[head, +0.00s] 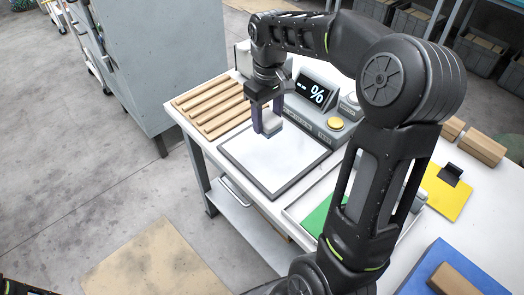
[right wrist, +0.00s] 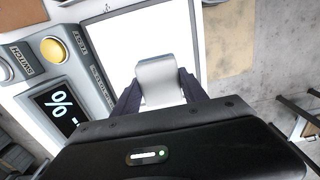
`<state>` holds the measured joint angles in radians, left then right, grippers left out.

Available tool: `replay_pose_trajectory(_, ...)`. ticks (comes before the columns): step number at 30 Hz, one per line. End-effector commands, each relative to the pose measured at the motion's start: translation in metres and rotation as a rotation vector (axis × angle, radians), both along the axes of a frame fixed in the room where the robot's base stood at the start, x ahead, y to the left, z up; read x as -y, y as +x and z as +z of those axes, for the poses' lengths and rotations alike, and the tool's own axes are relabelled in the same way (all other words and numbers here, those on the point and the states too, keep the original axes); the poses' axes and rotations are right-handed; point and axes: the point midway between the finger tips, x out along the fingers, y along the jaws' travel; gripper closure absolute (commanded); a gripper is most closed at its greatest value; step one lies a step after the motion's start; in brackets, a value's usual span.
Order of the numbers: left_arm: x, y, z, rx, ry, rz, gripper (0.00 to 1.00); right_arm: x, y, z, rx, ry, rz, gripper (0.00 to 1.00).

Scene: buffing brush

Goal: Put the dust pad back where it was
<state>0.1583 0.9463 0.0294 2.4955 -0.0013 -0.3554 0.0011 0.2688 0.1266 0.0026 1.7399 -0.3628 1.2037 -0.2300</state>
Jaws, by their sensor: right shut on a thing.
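My right gripper (head: 267,118) is shut on a small grey block, which looks like the dust pad (head: 270,121). In the right wrist view the pad (right wrist: 160,78) sits between the two dark fingers (right wrist: 160,98). The gripper points down over the back part of a white panel with a dark frame (head: 272,160). I cannot tell whether the pad touches the panel or hangs just above it. My left gripper is not in view.
A slatted wooden rack (head: 210,105) lies left of the panel. A grey console with a % display (head: 316,94) and yellow button (head: 335,124) stands behind it. A tray with a green sheet (head: 317,216), a yellow plate (head: 446,194) and a blue mat (head: 470,262) lie to the right.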

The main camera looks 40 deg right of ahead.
Motion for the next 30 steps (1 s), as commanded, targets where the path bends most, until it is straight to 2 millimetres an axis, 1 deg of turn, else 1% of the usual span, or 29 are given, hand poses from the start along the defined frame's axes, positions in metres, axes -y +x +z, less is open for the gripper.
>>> replay_pose_trajectory(5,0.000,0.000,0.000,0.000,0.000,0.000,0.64,0.000,0.000,-0.005,-0.001,0.000,0.001,0.82)
replay_pose_trajectory(8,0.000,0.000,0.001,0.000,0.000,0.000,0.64,0.000,0.000,-0.017,-0.003,0.000,0.001,0.82)
replay_pose_trajectory(12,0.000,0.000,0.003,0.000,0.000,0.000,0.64,0.000,-0.001,-0.043,-0.004,0.001,0.002,0.82)
replay_pose_trajectory(15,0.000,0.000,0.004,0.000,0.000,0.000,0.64,0.000,0.000,-0.057,-0.003,0.001,0.001,0.82)
replay_pose_trajectory(18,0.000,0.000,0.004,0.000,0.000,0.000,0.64,0.000,0.000,-0.063,0.000,0.000,0.001,0.82)
replay_pose_trajectory(26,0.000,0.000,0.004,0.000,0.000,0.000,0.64,0.000,0.000,-0.064,0.000,0.000,0.002,0.82)
replay_pose_trajectory(28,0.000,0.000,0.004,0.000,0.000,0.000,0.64,0.000,0.000,-0.068,-0.002,0.000,0.002,0.82)
replay_pose_trajectory(30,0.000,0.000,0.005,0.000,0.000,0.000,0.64,0.000,-0.001,-0.077,-0.003,0.001,0.002,0.82)
